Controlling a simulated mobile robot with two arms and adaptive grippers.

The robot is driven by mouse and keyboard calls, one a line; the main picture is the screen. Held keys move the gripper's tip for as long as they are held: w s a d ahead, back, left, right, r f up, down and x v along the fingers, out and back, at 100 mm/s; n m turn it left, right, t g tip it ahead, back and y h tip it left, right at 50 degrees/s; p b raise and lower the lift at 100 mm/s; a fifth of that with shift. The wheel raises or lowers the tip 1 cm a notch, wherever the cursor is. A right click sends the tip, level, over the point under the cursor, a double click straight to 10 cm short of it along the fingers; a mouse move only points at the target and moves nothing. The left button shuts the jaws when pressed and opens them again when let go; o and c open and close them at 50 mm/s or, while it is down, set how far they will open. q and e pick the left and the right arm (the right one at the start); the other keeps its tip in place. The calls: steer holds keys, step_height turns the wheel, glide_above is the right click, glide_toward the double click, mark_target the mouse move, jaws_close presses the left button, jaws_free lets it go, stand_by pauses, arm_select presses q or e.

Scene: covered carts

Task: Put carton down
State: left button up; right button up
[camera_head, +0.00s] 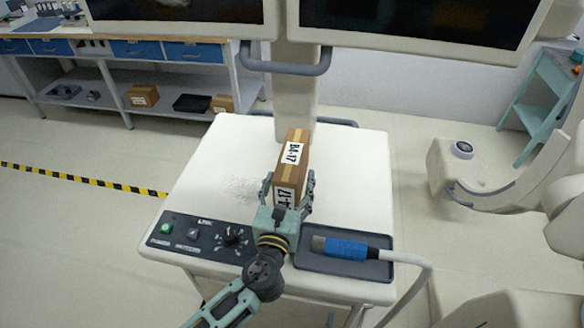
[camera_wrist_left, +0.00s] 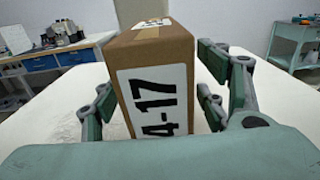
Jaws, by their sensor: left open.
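My left gripper (camera_head: 289,188) is open, with one finger on each side of the carton's near end. In the left wrist view the carton (camera_wrist_left: 155,85) stands upright between the spread fingers (camera_wrist_left: 155,105), with a visible gap at the right finger. The left finger is close to the carton; whether it touches cannot be told. The carton's lower edge is hidden by the gripper. My right gripper is not in view.
A control panel (camera_head: 203,236) and a tray (camera_head: 374,270) holding a blue-handled probe (camera_head: 340,248) lie along the cart's near edge. Monitors (camera_head: 415,20) hang above the back. The cart top is clear left and right of the carton.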

arm_select(q)
steer(key=w, duration=0.3)
steer(key=shift+w+d+r, duration=0.2)
steer(key=shift+w+d, duration=0.05)
steer(key=shift+w, duration=0.1)
jaws_close()
steer(key=shift+r, duration=0.2)
stand_by(0.3)
